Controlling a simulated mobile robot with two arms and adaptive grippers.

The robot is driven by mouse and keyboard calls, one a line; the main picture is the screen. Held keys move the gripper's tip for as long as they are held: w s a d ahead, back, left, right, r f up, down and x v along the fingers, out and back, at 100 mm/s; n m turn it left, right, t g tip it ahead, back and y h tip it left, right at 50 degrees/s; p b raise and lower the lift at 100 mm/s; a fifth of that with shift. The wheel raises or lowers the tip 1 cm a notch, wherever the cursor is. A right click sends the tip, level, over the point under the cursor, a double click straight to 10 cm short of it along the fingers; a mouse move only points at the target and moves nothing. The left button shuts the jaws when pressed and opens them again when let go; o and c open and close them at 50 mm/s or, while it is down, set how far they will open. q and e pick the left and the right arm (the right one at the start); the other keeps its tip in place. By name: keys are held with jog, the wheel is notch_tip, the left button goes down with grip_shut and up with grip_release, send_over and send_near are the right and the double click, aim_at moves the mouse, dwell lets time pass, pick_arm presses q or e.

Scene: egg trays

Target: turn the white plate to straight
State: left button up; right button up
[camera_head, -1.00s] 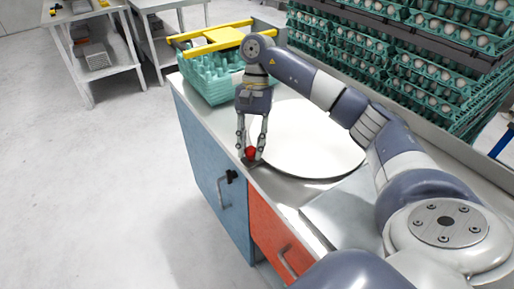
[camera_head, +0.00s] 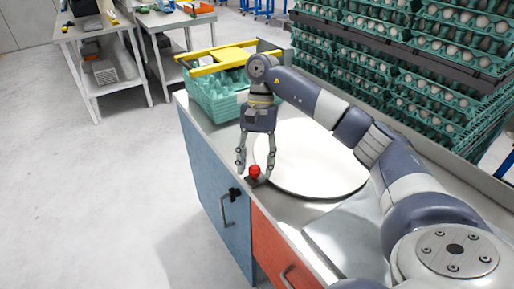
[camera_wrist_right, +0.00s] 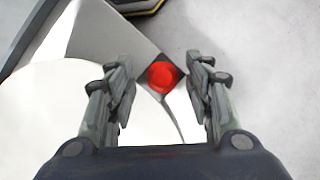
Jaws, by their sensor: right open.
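The white round plate (camera_head: 318,160) lies on the counter top, and its left part is behind my right gripper. It also fills the lower left of the right wrist view (camera_wrist_right: 40,110). My right gripper (camera_head: 255,175) is open, pointing down at the counter's front edge beside the plate. A red knob (camera_head: 255,171) on a dark base stands near its fingertips. In the right wrist view the red knob (camera_wrist_right: 162,76) shows between and beyond the two open fingers (camera_wrist_right: 160,85); I see no grip on it. My left gripper is not in view.
A teal crate (camera_head: 215,103) with yellow bars (camera_head: 222,62) stands at the counter's far left end. Stacks of teal egg trays (camera_head: 400,60) rise behind the counter. Blue (camera_head: 215,190) and orange (camera_head: 275,245) cabinet fronts lie below.

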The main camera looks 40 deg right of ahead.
jog(key=v, duration=1.1)
jog(key=shift+r, duration=0.4)
jog(key=shift+d, duration=0.1)
